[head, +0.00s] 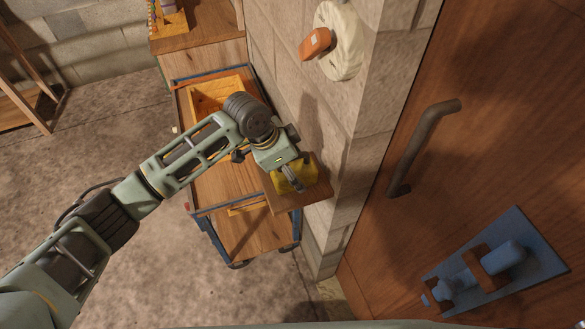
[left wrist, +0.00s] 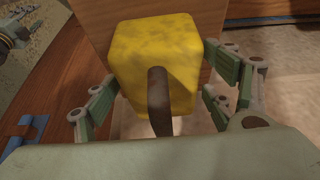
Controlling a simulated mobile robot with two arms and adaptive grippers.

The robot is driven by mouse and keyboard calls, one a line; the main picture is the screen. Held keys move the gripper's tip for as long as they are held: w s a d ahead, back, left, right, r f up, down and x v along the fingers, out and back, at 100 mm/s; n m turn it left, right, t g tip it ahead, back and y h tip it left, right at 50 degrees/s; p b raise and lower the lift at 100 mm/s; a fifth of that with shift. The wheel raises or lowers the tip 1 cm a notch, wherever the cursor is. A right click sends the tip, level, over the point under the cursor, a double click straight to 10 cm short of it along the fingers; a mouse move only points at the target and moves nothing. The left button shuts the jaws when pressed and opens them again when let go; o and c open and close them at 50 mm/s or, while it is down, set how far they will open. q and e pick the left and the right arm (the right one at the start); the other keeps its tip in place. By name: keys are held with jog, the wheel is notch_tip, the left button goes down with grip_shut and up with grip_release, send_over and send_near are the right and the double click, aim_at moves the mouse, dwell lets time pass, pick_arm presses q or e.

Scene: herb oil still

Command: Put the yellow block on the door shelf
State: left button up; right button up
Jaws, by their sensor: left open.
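The yellow block (head: 305,170) is at the small wooden door shelf (head: 313,196), on the wall corner beside the door. My left gripper (head: 292,178) is open, right over the block. In the left wrist view the block (left wrist: 150,45) lies between the spread fingers, with a gap on the right; contact on the left is unclear. A dark brown upright rod (left wrist: 158,100) stands in front of the block, and I cannot tell whether it belongs to it. The pale wood of the shelf (left wrist: 102,22) shows behind the block. The block's underside is hidden. My right gripper is not in view.
A blue-framed wooden cart (head: 230,180) stands below, holding a wooden tray (head: 215,92). The wooden door (head: 500,110) has a dark handle (head: 425,145) and a blue latch (head: 495,262). A pale round piece (head: 343,45) sticks out from the wall.

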pick_arm(q)
jog(key=b+v, duration=0.2)
jog(key=v, duration=1)
jog(key=shift+r, duration=0.1)
